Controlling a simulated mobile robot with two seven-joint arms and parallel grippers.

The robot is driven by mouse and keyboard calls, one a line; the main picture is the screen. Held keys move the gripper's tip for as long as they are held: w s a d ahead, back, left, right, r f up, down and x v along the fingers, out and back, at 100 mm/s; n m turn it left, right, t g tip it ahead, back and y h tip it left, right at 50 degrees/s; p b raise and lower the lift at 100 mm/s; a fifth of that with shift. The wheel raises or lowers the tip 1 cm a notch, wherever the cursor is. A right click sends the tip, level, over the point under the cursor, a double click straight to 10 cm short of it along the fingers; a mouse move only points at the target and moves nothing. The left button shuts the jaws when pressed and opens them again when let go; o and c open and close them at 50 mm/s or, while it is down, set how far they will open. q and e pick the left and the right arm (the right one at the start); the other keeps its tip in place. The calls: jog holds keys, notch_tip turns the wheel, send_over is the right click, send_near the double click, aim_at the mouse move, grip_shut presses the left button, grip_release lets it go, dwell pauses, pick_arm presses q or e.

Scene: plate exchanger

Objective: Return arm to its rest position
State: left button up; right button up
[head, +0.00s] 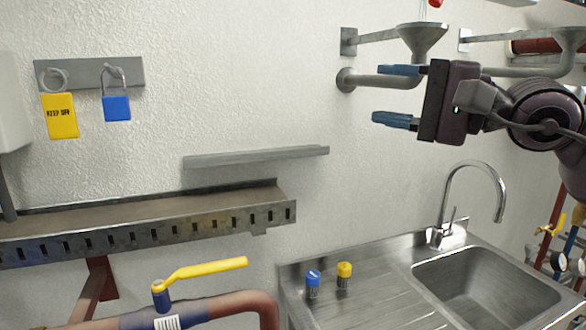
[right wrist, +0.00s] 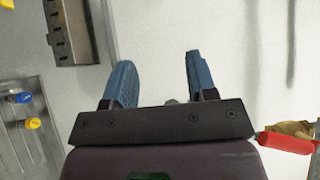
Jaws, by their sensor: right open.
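My right gripper (head: 393,95) is raised at the upper right of the head view, in front of the white wall. Its arm comes in from the right edge. Its two blue fingers point left and are spread apart with nothing between them. In the right wrist view, the open fingers (right wrist: 160,82) show against the pale wall, also empty. My left gripper is in neither view.
A sink (head: 485,285) with a faucet (head: 470,190) stands below the arm. Two small capped items, blue (head: 313,280) and yellow (head: 344,275), are on its drainboard. A funnel and pipe (head: 385,81) are behind the gripper. A yellow-handled valve (head: 205,268), a tray and a shelf (head: 255,156) are left.

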jog(key=s+d+f+n+t+h, duration=0.1)
jog(key=d+f+n+t+h, duration=0.45)
jog(key=f, duration=0.45)
jog(key=d+f+n+t+h, duration=0.2)
jog(key=d+f+n+h, duration=0.2)
jog(key=f+n+h, duration=0.45)
jog(key=s+d+f+n+t+h, duration=0.1)
jog(key=d+f+n+t+h, duration=0.2)
jog(key=d+f+n+h, duration=0.55)
jog(key=s+f+m+g+y, duration=0.1)
jog(key=s+f+m+g, duration=0.35)
jog(key=f, duration=0.55)
jog(key=s+f+m+g+y, duration=0.1)
jog(key=s+f+m+g, duration=0.4)
jog(key=f, duration=0.4)
jog(key=s+a+f+m+g+y, duration=0.1)
jog(key=s+a+f+m+g, duration=0.15)
jog(key=s+f+m, duration=0.4)
jog(key=s+a+f+m+g+y, duration=0.1)
jog(key=s+f+m+g+y, duration=0.2)
jog(key=s, duration=0.7)
jog(key=w+f+n+t, duration=0.2)
jog(key=w+f+t, duration=0.5)
jog(key=f, duration=0.3)
jog(key=shift+f, duration=0.4)
